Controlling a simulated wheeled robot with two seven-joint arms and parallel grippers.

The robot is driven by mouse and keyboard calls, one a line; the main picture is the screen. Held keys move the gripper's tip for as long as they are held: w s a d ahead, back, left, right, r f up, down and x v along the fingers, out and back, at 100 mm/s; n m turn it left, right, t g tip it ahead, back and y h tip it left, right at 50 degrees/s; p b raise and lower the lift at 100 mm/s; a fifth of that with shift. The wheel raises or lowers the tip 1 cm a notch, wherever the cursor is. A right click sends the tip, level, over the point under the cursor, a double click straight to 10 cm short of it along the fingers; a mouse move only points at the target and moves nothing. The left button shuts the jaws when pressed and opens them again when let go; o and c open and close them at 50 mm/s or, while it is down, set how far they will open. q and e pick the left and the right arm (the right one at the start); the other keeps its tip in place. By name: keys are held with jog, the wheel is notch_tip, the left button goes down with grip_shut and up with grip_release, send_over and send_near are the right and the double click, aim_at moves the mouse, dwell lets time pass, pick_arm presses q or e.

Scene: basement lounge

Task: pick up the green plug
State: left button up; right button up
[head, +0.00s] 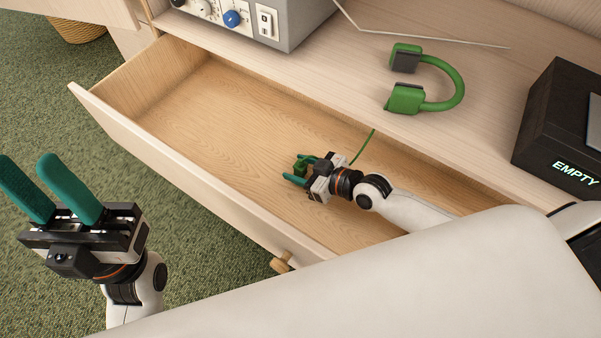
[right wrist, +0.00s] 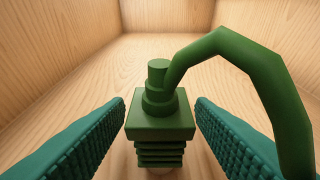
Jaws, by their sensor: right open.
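The green plug (head: 299,168) is inside the open drawer (head: 180,110), with a green cable running from it toward the desk edge. In the right wrist view the plug (right wrist: 160,127) has a square body, a ribbed lower part and a thick cable curving off to the right. My right gripper (head: 295,170) reaches into the drawer, open, with its teal fingers on either side of the plug. A gap shows between the plug and each finger in the right wrist view. My left gripper (head: 27,165) is open and empty, outside the drawer at the left.
Green headphones (head: 455,85) lie on the desktop above the drawer. A black box (head: 540,130) marked EMPTY stands at the right, and a grey device with knobs (head: 290,30) at the top. The left part of the drawer is bare.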

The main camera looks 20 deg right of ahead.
jog(key=shift+c, duration=0.2)
jog(key=c, duration=1)
